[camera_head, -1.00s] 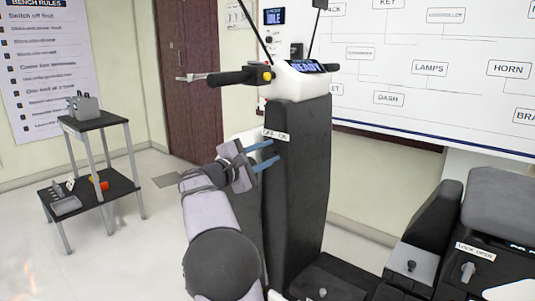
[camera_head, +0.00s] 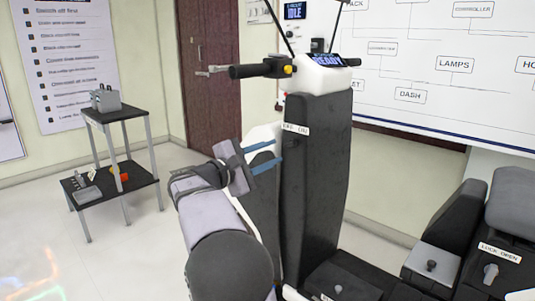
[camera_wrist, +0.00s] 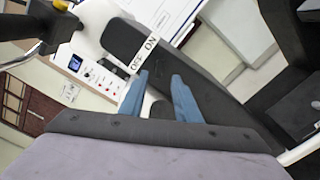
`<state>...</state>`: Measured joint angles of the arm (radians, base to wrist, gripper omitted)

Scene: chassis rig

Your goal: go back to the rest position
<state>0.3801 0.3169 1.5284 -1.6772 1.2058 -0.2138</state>
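My gripper (camera_head: 272,156) is at the left edge of the tall dark column (camera_head: 320,180). Its two blue fingers are apart with nothing held between them. The wrist view shows the open fingers (camera_wrist: 160,82) pointing toward the column, with the OFF/ON label (camera_wrist: 143,53) just beyond their tips. In the head view the label (camera_head: 296,128) sits above and to the right of the fingertips. Whether a fingertip touches the column cannot be told. The switch by the label is not clearly visible.
A handlebar (camera_head: 262,69) and a READY display (camera_head: 327,60) top the column. A black seat (camera_head: 510,215) and a panel with a LOCK OPEN label (camera_head: 500,252) are at the right. A small shelf (camera_head: 115,113) stands at the left, with clear floor between it and my arm.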

